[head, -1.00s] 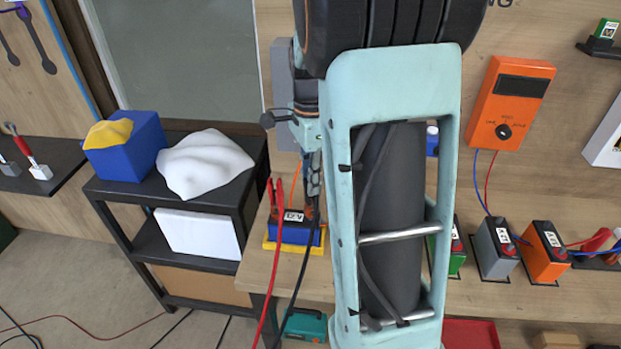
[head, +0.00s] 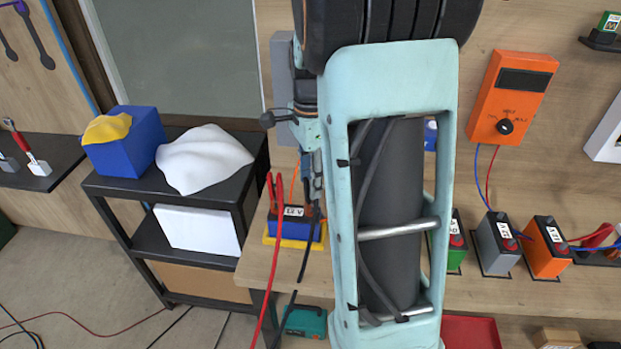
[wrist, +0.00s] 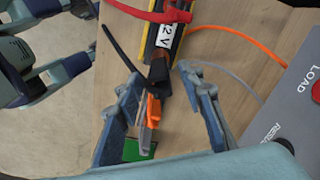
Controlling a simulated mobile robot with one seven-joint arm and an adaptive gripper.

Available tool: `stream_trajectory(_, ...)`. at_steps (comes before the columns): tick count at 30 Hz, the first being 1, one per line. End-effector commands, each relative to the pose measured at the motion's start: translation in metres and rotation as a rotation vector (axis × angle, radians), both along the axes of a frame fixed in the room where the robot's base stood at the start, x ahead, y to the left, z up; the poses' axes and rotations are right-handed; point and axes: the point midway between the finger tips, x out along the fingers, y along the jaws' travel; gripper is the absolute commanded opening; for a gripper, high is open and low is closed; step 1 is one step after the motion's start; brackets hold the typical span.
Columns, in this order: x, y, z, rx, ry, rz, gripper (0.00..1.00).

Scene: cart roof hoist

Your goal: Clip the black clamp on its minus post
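The battery (wrist: 166,38), labelled 12 V, stands in a yellow tray on the bench; it also shows in the head view (head: 291,230). A red clamp (head: 275,195) sits at its left end, handles up. The black clamp (wrist: 160,76), with orange-copper and grey parts, is at the battery's near end in the wrist view. Whether its jaws grip the minus post is hidden. My gripper (wrist: 158,74) is around the black clamp, its fingers apart with bench showing on both sides. In the head view my arm covers much of this area.
A grey panel (wrist: 290,110) marked LOAD lies right of my gripper, with orange and grey wires running to it. A green case (head: 304,321) is below the bench edge. Green, grey and orange batteries stand to the right. A black shelf cart (head: 243,200) stands left.

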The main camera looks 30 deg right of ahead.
Motion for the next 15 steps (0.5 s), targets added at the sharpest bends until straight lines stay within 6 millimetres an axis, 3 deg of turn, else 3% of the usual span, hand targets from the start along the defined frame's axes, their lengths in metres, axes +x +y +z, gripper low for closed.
stream_trajectory(5, 0.001, 0.0, 0.008, 0.0, -0.002, 0.0, 0.36)
stream_trajectory(15, 0.002, 0.0, 0.076, 0.0, -0.005, 0.0, 0.36)
